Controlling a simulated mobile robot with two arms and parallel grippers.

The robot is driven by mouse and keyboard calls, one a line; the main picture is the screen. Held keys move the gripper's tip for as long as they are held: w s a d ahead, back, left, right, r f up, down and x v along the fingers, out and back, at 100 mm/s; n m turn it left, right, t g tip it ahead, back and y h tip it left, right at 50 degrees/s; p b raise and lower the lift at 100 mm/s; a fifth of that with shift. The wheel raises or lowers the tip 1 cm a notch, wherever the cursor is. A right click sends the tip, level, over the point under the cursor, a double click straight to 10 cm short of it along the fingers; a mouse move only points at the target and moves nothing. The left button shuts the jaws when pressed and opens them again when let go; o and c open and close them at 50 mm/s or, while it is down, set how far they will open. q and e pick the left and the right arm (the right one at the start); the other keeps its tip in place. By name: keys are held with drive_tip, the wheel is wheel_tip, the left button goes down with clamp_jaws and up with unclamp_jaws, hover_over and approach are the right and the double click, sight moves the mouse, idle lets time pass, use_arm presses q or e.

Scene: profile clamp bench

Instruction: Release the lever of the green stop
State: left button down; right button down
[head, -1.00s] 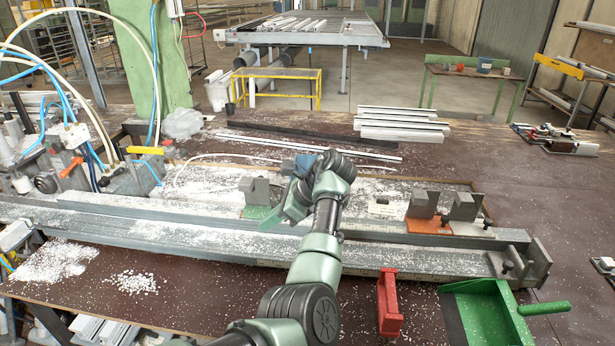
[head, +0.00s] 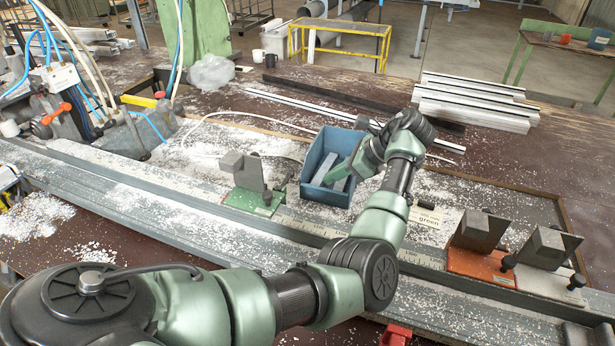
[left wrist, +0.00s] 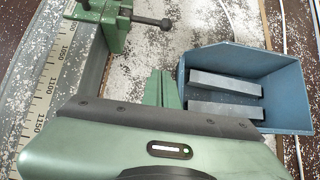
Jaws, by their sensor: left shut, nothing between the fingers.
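The green stop (head: 245,198) has a grey block on a green base and stands on the rail left of the blue bin. A black rod with a ball end (left wrist: 165,23), seemingly its lever, sticks out toward the right in the left wrist view; the stop's green body (left wrist: 100,25) is at the top left there. My left gripper (left wrist: 162,82) is shut and empty, apart from the stop. In the head view my left gripper (head: 340,171) is by the blue bin, right of the stop. My right gripper is not in view.
The blue bin (head: 314,157) holds grey bars; it is close beside my left fingers. An orange stop (head: 478,264) and a white-based stop (head: 535,284) stand farther right along the rail (head: 130,190). White chips cover the bench.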

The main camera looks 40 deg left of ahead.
sight(286, 181)
use_arm(q)
drive_tip(key=shift+s, duration=0.15)
drive_tip(key=p+x, duration=0.1)
drive_tip(key=x, duration=0.9)
drive_tip(key=shift+a, duration=0.15)
drive_tip(key=r+p, duration=0.1)
drive_tip(key=a+r+p, duration=0.1)
drive_tip(key=r, duration=0.1)
drive_tip(key=shift+s+a+r, duration=0.25)
drive_tip(key=shift+r, duration=0.05)
drive_tip(key=shift+w, duration=0.1)
